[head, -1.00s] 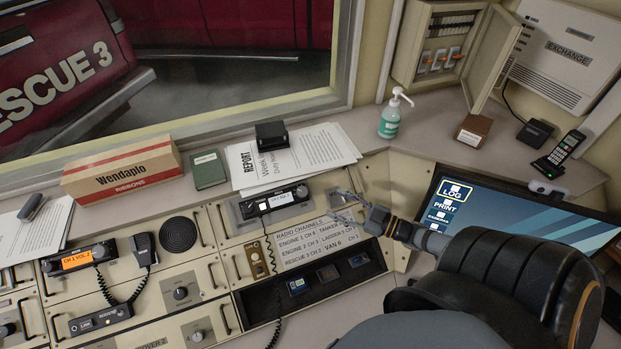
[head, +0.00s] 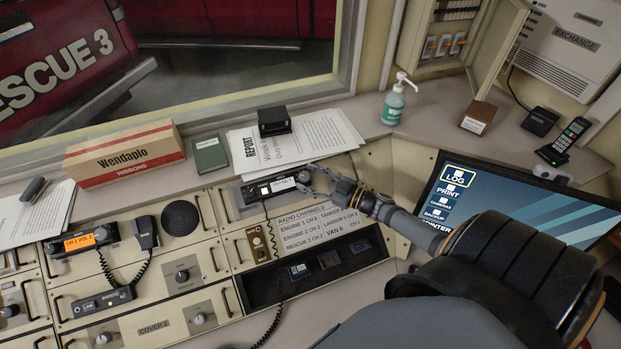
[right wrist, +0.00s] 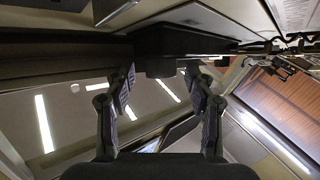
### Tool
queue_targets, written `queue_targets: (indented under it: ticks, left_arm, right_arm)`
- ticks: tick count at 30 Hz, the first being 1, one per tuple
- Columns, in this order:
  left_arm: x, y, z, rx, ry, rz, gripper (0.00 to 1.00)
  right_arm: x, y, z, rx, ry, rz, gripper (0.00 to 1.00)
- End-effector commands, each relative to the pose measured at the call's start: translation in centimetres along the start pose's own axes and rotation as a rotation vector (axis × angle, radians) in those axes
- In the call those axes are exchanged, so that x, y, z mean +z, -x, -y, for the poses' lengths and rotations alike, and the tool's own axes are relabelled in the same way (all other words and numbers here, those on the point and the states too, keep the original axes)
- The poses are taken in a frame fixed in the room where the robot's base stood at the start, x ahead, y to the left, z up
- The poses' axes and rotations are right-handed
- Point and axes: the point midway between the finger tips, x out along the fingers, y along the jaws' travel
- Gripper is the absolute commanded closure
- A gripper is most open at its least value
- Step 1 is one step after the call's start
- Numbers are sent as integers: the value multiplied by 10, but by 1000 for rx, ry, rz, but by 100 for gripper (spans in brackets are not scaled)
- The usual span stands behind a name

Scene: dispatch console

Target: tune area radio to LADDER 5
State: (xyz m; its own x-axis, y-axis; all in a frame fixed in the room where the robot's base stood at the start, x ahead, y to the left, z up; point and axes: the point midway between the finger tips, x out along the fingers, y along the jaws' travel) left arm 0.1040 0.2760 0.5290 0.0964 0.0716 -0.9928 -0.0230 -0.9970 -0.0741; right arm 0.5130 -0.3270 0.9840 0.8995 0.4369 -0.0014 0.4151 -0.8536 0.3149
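A dark radio with a pale lit display (head: 283,184) sits in the middle of the console; its display text is too small to read surely. A second radio with an orange display (head: 80,241) reading about CH 1 VOL 2 is at the left. I cannot tell which is the area radio. A radio channels card (head: 318,228) below the middle radio lists LADDER 5; its channel number is unclear. My right gripper (head: 306,179) is open at the middle radio's right end. In the right wrist view its fingers (right wrist: 160,80) stand apart below a dark body with a short round knob (right wrist: 160,68).
A coiled cord (head: 276,300) hangs from the middle radio across the console. Papers (head: 320,145) and a black box (head: 273,121) lie on the ledge behind. A monitor (head: 510,215) stands right of my arm, with a sanitizer bottle (head: 393,104) behind.

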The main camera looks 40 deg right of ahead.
Motion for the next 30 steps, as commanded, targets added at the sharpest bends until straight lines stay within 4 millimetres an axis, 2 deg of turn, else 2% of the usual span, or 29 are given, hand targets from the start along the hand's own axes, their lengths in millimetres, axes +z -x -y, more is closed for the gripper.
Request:
queue_targets:
  ticks: [1,2,11,20,30]
  left_arm:
    - [1,0,0,0,0,1,60]
    - [1,0,0,0,0,1,60]
    - [0,0,3,-3,-1,0,60]
    - [-3,7,4,-4,-1,-3,60]
    - [-6,35,6,-4,-1,-4,60]
  right_arm:
    - [0,0,0,0,0,0,54]
    - [0,0,0,0,0,0,58]
    - [0,0,0,-1,0,0,99]
    - [-2,0,1,39,-21,-3,99]
    - [-4,0,5,256,-125,-19,99]
